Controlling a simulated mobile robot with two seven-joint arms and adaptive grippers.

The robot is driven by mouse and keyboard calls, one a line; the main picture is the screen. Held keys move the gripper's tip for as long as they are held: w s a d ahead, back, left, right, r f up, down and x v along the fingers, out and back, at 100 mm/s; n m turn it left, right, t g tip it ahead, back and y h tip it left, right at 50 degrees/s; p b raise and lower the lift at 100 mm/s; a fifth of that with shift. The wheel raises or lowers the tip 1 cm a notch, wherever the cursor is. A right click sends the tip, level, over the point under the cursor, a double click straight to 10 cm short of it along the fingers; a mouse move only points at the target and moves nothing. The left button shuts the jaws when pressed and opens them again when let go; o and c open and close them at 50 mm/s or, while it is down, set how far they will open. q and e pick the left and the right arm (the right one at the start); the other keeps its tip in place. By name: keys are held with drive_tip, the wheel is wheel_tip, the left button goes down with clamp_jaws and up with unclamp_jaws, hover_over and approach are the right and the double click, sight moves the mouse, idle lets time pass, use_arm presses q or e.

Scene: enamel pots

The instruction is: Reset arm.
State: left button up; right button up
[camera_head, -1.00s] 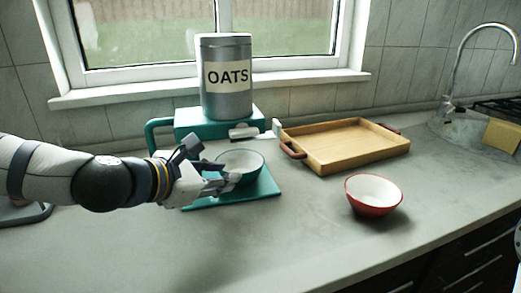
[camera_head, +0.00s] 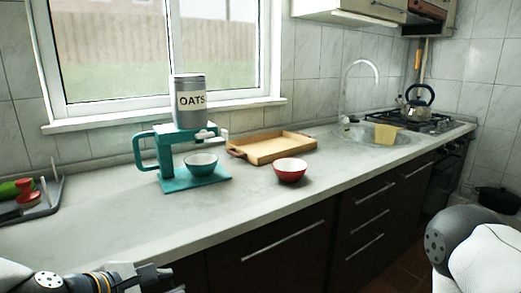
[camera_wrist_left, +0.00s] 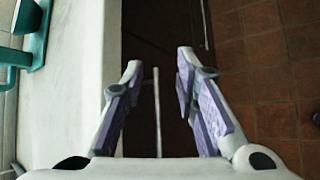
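My left gripper (camera_head: 152,279) is at the bottom left of the head view, in front of the counter's edge and well away from the bowls. In the left wrist view my left gripper (camera_wrist_left: 158,72) is open and empty, its two fingers apart over the dark cabinet fronts and tiled floor. My right arm (camera_head: 478,250) shows at the lower right of the head view, but its gripper is out of view. A teal bowl (camera_head: 201,164) stands upright on the base of the teal dispenser (camera_head: 164,158), under the grey oats canister (camera_head: 189,101).
A red bowl (camera_head: 291,170) stands on the counter (camera_head: 120,222) beside a wooden tray (camera_head: 271,147). A sink (camera_head: 375,133) and a stove with a kettle (camera_head: 418,104) lie further right. A dish rack (camera_head: 32,202) stands at the left. The counter's front left is clear.

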use_arm(q)
drive_tip(key=s+f+m+g+y, duration=0.1)
drive_tip(key=s+f+m+g, duration=0.55)
drive_tip(key=f, duration=0.65)
drive_tip(key=s+a+f+m+g+y, duration=0.1)
drive_tip(key=s+f+m, duration=0.2)
drive_tip(key=s+m, duration=0.2)
drive_tip(key=s+a+f+m+g+y, duration=0.1)
drive_tip(key=s+a+f+m+g, duration=0.1)
drive_tip(key=s, duration=0.9)
drive_tip(key=s+a+f+m+g+y, duration=0.1)
drive_tip(key=s+f+m, duration=0.4)
drive_tip(key=s+m, duration=0.2)
drive_tip(key=shift+s+a+m, duration=0.3)
drive_tip(key=shift+s+m, duration=0.05)
drive_tip(key=shift+s, duration=0.15)
use_arm(e)
drive_tip(key=shift+w+f, duration=0.1)
drive_tip(key=shift+w, duration=0.7)
